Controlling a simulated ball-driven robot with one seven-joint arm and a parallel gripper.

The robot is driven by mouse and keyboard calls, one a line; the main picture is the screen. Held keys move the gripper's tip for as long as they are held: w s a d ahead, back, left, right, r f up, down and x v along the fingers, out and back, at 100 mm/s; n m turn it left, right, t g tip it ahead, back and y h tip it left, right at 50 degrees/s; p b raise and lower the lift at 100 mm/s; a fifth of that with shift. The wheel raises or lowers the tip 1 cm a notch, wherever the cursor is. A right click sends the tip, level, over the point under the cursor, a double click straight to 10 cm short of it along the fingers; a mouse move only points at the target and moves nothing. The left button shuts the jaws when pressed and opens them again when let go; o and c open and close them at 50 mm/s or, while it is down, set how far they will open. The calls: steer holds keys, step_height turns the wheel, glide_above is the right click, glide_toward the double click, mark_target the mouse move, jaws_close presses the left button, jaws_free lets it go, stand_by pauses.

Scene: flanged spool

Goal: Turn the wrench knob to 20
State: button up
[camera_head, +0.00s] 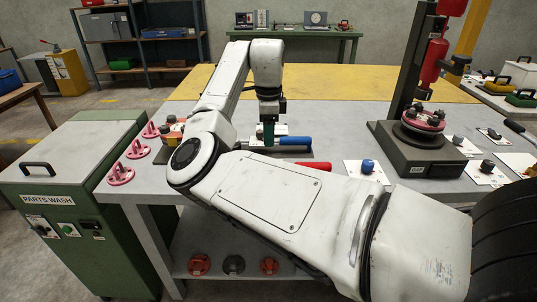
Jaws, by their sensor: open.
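My gripper (268,138) points straight down over the grey part of the workbench, at the left end of a blue handle (295,141). Its fingertips are small in this view, and nothing can be seen held in them. A blue knob (367,166) on a white plate stands to the right of the gripper, behind my forearm. Dark knobs on white plates stand further right, one at the bench's right side (487,166) and one nearer the black stand (458,140). Which knob is the wrench knob cannot be told, as the plate markings are too small to read.
A red handle (312,166) lies partly behind my arm. Pink flanged pieces (120,173) stand at the left bench edge. A black stand (418,150) carries a red flanged part (423,120). A green parts washer (70,190) adjoins the bench. The yellow rear strip (340,83) is clear.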

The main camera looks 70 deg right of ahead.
step_height(320, 180, down, 8)
steer(key=shift+r, duration=0.1)
stand_by(0.4)
jaws_close()
stand_by(0.3)
